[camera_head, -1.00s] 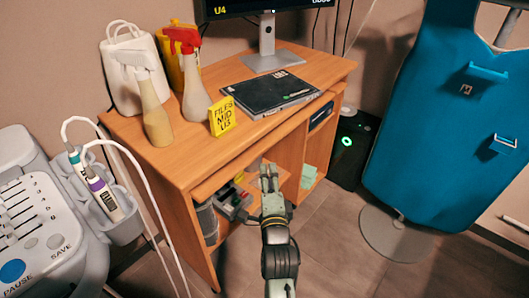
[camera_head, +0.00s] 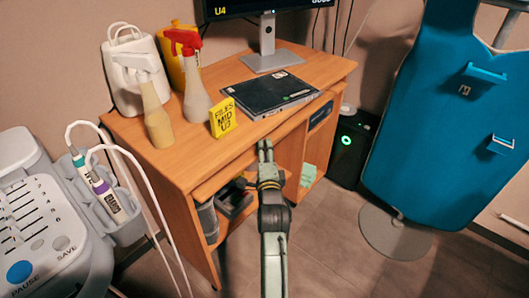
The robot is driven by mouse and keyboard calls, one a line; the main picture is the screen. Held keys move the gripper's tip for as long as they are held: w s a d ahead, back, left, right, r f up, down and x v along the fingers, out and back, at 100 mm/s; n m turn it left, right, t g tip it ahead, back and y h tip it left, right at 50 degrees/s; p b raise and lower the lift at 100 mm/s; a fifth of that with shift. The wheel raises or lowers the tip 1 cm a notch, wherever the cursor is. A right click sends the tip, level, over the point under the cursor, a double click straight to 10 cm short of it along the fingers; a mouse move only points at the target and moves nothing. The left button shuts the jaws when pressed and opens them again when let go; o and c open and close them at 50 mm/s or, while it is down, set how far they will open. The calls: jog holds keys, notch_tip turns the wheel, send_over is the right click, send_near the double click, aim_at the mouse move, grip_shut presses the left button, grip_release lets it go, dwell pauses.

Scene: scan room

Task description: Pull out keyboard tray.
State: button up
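The keyboard tray (camera_head: 214,181) is a thin orange-brown board just below the wooden desk top (camera_head: 166,170). Part of its front edge shows to the left of my gripper; the rest is hidden by the desk top and gripper. My gripper (camera_head: 265,146) points away from me, its fingertips close to the desk's front edge and to the right of the visible part of the tray. The two fingers look close together with a narrow gap. I cannot tell whether they touch the tray or the desk edge. I see nothing held between them.
A grey console (camera_head: 45,225) with cables is at left. A blue panel (camera_head: 445,120) on a stand is at right. Floor in front is clear.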

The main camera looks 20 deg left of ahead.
jog(key=shift+c, duration=0.4)
grip_shut()
dwell(0.4)
